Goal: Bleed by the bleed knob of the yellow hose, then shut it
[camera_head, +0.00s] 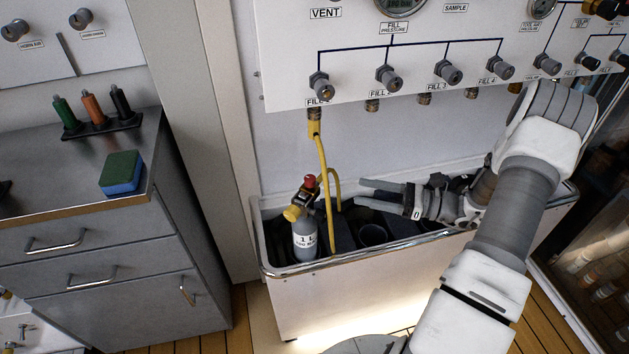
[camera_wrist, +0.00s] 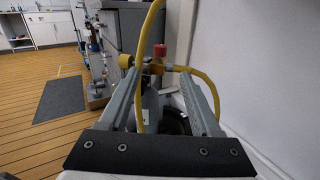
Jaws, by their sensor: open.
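The yellow hose (camera_head: 323,165) hangs from the fill outlet at the panel's left and loops to a fitting on a grey bottle (camera_head: 304,240). A red knob (camera_head: 309,181) tops this fitting; a yellow round knob (camera_head: 291,214) sticks out at its left. I cannot tell for certain which is the bleed knob. My gripper (camera_head: 360,193) is open and empty, to the right of the fitting, fingers pointing at it. In the wrist view the red knob (camera_wrist: 159,50) and yellow knob (camera_wrist: 125,62) show beyond my fingertips (camera_wrist: 158,75), apart from them. The hose (camera_wrist: 201,88) passes near the right finger.
The bottle stands in a white trough with a metal rim (camera_head: 350,259), beside dark empty holders (camera_head: 372,234). Above is the fill panel (camera_head: 285,60) with several grey knobs. A steel cabinet (camera_head: 100,240) with a sponge (camera_head: 121,174) stands at the left.

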